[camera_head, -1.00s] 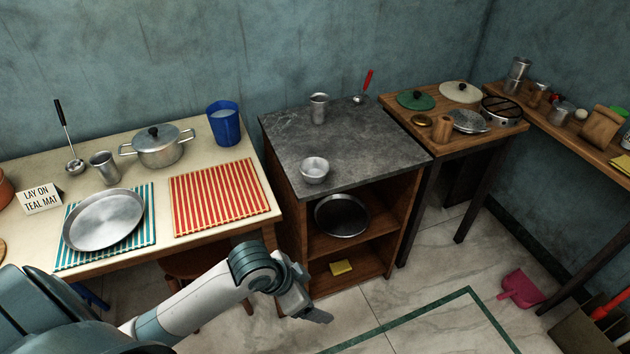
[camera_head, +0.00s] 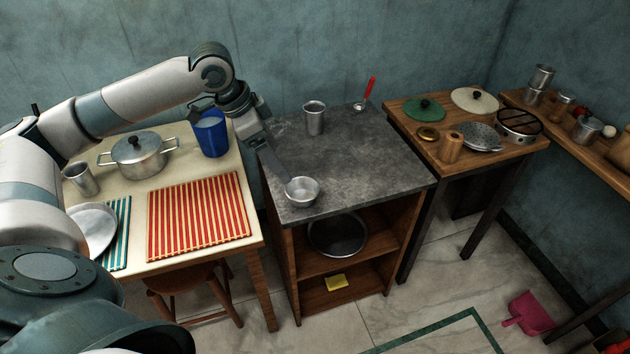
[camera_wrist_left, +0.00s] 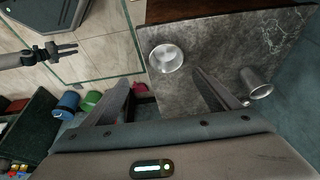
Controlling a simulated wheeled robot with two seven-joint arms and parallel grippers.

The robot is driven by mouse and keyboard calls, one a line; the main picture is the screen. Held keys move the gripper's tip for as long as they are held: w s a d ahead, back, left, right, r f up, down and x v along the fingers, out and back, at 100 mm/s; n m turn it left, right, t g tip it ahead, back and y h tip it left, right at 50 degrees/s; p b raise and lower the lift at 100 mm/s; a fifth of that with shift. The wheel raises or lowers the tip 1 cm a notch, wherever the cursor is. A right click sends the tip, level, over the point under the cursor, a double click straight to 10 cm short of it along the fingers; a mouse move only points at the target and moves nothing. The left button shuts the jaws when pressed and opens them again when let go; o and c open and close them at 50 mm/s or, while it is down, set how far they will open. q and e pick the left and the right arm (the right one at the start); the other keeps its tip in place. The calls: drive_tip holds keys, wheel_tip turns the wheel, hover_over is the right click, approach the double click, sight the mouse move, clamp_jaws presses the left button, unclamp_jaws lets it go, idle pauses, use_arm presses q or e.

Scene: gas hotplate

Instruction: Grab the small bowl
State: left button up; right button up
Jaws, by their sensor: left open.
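The small bowl (camera_head: 302,191) is a round, shiny metal bowl standing upright near the front left corner of the grey stone counter (camera_head: 350,160). My left gripper (camera_head: 281,165) reaches in from the left, just above and behind the bowl. In the left wrist view the bowl (camera_wrist_left: 167,58) lies ahead of the open fingers (camera_wrist_left: 160,80), apart from them, with nothing between them. My right gripper (camera_wrist_left: 62,51) shows at the upper left of the left wrist view, away over the floor, with its fingers apart.
A metal cup (camera_head: 314,118) and a red-handled utensil (camera_head: 366,95) stand at the back of the counter. The counter's right half is clear.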

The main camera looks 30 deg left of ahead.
use_arm(q)
drive_tip(key=x, duration=0.3)
drive_tip(key=p+x, duration=0.1)
drive_tip(key=x, duration=0.6)
drive_tip(key=shift+w+f, duration=0.2)
drive_tip(key=shift+w, duration=0.3)
drive_tip(key=shift+f, duration=0.15)
use_arm(e)
drive_tip(key=s+d+f+g, duration=0.1)
drive_tip(key=s+f, duration=0.1)
drive_tip(key=s, duration=0.3)
drive_tip(key=shift+s+d+f+g, duration=0.15)
drive_tip(key=shift+s+f+g, duration=0.05)
drive_tip(key=shift+f+g, duration=0.1)
drive_tip(key=shift+w+r, duration=0.15)
drive_tip(key=shift+w, duration=0.05)
